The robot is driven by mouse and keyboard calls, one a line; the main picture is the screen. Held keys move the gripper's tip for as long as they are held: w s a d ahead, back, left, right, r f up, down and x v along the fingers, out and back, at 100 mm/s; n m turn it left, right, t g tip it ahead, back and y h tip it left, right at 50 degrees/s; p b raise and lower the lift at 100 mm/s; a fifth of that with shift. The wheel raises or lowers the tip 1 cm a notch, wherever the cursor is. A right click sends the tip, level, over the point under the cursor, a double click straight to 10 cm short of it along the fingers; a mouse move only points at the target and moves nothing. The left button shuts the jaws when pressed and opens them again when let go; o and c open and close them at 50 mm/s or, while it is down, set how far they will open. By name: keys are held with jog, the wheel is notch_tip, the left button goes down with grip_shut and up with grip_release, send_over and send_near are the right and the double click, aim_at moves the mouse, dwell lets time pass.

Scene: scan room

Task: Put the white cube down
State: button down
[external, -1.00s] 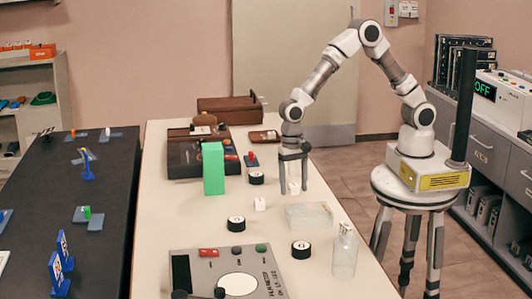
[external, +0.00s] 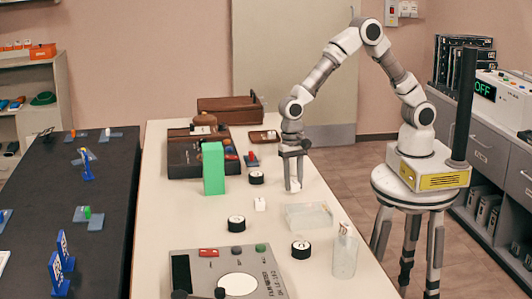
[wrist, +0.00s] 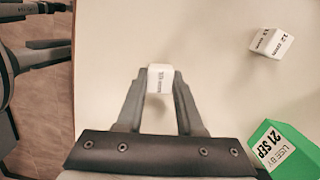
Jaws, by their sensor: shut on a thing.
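A white cube (wrist: 160,78) with dark print sits between the two fingertips of my gripper (wrist: 158,88) in the wrist view. My gripper is shut on it. In the external view my gripper (external: 294,184) points straight down at the right part of the white table, with the cube at its tips, low over the tabletop. I cannot tell whether the cube touches the table. A second white cube (external: 260,204) lies on the table to the left and nearer the camera; it also shows at the upper right of the wrist view (wrist: 271,43).
A green box (external: 213,168) stands left of my gripper. A clear tray (external: 308,217), black-and-white round pieces (external: 236,223) and a glass bottle (external: 345,252) are nearer the camera. Dark cases (external: 190,155) stand behind. The table's right edge is close to my gripper.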

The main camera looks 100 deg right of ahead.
notch_tip(320, 180, up, 8)
jog(key=shift+r+p, duration=0.1)
jog(key=shift+p, duration=0.6)
jog(key=w+d+r+m+t+p, duration=0.1)
jog(key=w+d+r+m+p, duration=1)
jog(key=w+d+r+p, duration=0.7)
send_over(212, 147)
jog(key=f, duration=0.7)
jog(key=shift+s+d+f, duration=0.1)
jog(key=shift+d+f, duration=0.2)
jog(key=shift+f, duration=0.05)
jog(key=shift+f+p, duration=0.65)
jog(key=shift+f, duration=1.35)
jog(key=shift+f, duration=0.1)
